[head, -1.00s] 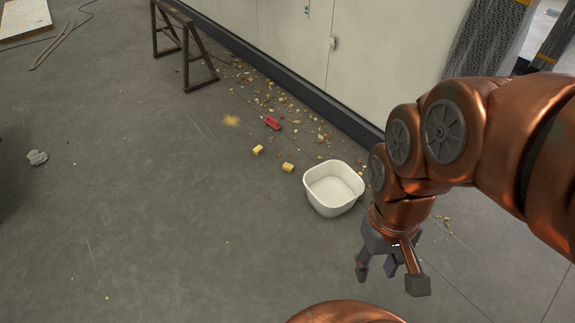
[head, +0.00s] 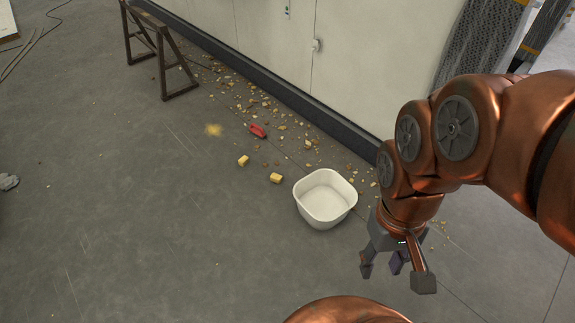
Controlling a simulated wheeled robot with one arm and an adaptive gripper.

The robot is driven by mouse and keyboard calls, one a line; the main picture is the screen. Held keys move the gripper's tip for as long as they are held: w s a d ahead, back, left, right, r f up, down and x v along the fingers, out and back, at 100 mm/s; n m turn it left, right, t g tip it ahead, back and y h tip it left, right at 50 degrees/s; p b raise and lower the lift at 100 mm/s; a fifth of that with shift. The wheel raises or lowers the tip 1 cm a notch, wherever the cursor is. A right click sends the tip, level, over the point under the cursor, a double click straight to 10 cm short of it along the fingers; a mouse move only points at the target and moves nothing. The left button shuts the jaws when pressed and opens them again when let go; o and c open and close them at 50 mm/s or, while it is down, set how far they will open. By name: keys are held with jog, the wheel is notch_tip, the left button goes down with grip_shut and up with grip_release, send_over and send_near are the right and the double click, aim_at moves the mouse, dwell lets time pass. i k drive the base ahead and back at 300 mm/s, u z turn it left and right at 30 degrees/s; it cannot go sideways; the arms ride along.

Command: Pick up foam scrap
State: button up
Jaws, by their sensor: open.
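Two yellow foam scraps lie on the grey floor left of the white bin: one scrap (head: 243,160) farther off and another scrap (head: 276,178) closer to the bin. Several small tan crumbs (head: 266,102) are strewn along the wall behind them. My gripper (head: 396,275) hangs at the right, its fingers spread and pointing down. It is open and empty, in front and to the right of the bin, well apart from the scraps.
The white bin (head: 325,215) stands empty on the floor. A dark trestle (head: 160,50) stands near the pale wall (head: 380,60).

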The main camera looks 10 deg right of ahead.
aim_at(276, 178)
jog(key=u, duration=0.15)
jog(key=i, duration=1)
jog(key=u, duration=1.05)
jog(key=i, duration=0.65)
jog(key=u, duration=0.5)
